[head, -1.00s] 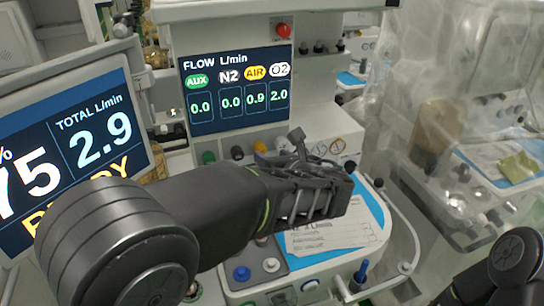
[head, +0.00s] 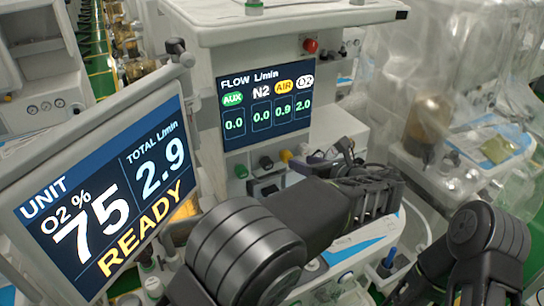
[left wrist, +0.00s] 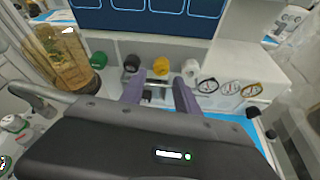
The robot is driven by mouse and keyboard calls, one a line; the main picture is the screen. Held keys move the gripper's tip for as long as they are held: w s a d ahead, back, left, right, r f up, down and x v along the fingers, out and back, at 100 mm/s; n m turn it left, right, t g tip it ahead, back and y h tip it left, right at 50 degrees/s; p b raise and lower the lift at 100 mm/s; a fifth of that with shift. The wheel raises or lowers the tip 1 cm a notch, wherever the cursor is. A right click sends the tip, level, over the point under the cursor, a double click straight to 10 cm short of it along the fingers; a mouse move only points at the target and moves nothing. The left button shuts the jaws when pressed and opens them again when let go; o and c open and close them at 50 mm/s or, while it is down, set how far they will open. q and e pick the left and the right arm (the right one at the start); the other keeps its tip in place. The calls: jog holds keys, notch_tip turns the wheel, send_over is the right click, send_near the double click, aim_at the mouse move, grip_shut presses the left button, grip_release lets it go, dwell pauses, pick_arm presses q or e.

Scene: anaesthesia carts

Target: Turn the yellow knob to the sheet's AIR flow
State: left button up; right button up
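The yellow knob (head: 286,156) sits in a row under the flow screen (head: 264,102); it also shows in the left wrist view (left wrist: 161,66). The screen reads AUX 0.0, N2 0.0, AIR 0.9, O2 2.0. My left gripper is in front of the knob row. In the left wrist view its two fingers (left wrist: 158,92) are apart with nothing between them, and the yellow knob appears just beyond the gap, not gripped. The sheet is mostly hidden behind my left arm, and its writing cannot be read. My right arm shows at lower right, its gripper out of frame.
Green (left wrist: 98,60), black (left wrist: 132,62) and white (left wrist: 191,68) knobs flank the yellow one. A tilted monitor (head: 105,195) reads O2 75 %, total 2.9, READY. A red knob (head: 310,45) is above the flow screen. Plastic-draped equipment (head: 450,120) stands at right.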

aim_at(289, 157)
pick_arm(q)
jog(key=shift+w+d, duration=0.1)
jog(key=shift+d, duration=0.2)
jog(key=shift+w+a+f, duration=0.1)
jog(key=shift+w+a, duration=0.05)
jog(key=shift+a, duration=0.25)
jog(key=p+x, duration=0.2)
jog(key=x, duration=0.4)
jog(key=shift+w+a+f, duration=0.25)
jog(key=shift+w+a, duration=0.05)
jog(key=shift+w, duration=0.2)
grip_shut()
